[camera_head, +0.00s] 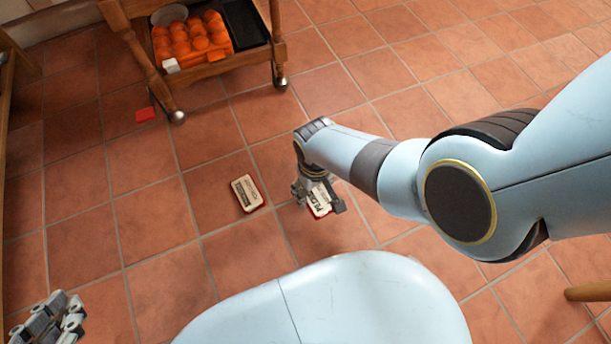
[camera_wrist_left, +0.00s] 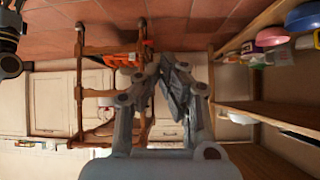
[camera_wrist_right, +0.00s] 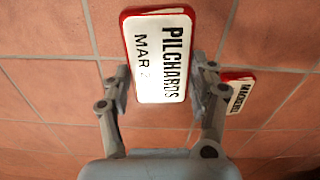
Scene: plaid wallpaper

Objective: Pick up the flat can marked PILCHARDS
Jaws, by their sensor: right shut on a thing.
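The flat can marked PILCHARDS (camera_wrist_right: 160,55) has a white lid with black lettering and a red rim. In the right wrist view it lies between the fingers of my right gripper (camera_wrist_right: 160,92), which is shut on it. In the head view the can (camera_head: 320,209) is partly hidden under my right gripper (camera_head: 322,196), close to the floor. My left gripper (camera_head: 62,318) is at the bottom left of the head view, far from the can; its fingers are together and empty in the left wrist view (camera_wrist_left: 164,72).
A similar white and red flat can (camera_head: 247,194) lies on the tiles to the left; its lettering is partly readable in the right wrist view (camera_wrist_right: 238,95). A wooden trolley (camera_head: 220,68) with orange items (camera_head: 190,38) stands behind. A small red object (camera_head: 145,115) lies beside it.

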